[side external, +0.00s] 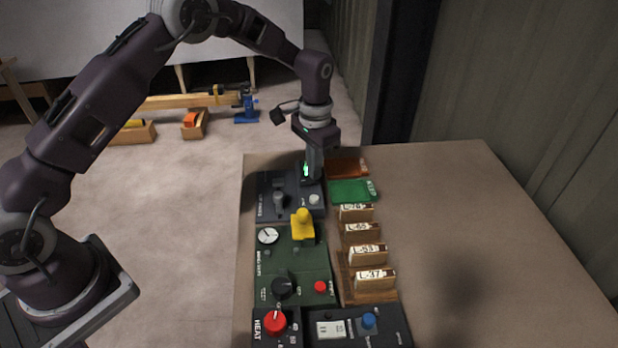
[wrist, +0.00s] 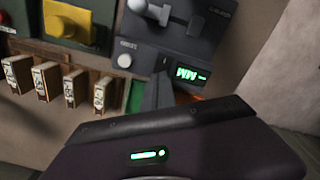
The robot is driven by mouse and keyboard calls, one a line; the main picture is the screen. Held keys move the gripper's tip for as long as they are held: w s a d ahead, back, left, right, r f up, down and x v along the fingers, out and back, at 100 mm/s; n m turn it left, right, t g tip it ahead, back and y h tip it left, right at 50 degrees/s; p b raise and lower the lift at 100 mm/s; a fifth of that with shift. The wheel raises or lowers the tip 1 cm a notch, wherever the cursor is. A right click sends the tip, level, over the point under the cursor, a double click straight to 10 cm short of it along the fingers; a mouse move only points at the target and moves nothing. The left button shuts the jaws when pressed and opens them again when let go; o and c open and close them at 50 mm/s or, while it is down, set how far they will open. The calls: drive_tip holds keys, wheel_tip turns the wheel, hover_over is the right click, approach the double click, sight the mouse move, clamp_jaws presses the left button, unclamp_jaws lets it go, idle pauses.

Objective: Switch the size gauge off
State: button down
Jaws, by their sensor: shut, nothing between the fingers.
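The dark grey panel (side external: 270,207) at the far end of the panel row carries a lever, a pale round button and a small lit display; I take it as the size gauge. In the wrist view the display (wrist: 190,74) glows green, its digits too blurred to read. The pale button (wrist: 124,60) is left of it, with unreadable lettering above. My gripper (side external: 314,178) is shut and empty, pointing down at the panel's right part. In the wrist view its fingertips (wrist: 157,78) are just left of the display and hide what is beneath; I cannot tell whether they touch.
A grey lever (side external: 279,198) stands left of my gripper. A yellow handle (side external: 302,225) is nearer, on a green panel (side external: 305,262). Red and green cards (side external: 352,191) and several labelled wooden blocks (side external: 366,254) line the right side. The table (side external: 450,190) is bare further right.

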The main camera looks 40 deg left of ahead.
drive_tip(key=shift+f, duration=0.4)
drive_tip(key=shift+r, duration=3.55)
drive_tip(key=s+a+r+n+t, duration=0.1)
drive_tip(key=s+a+r+t, duration=0.15)
drive_tip(key=s+r, duration=1.4)
drive_tip(key=s+n+t, duration=0.2)
drive_tip(key=s+t, duration=0.1)
drive_tip(key=s, duration=1.5)
drive_tip(key=shift+s+a+r, duration=0.15)
drive_tip(key=shift+a+r, duration=0.05)
drive_tip(key=shift+r, duration=0.15)
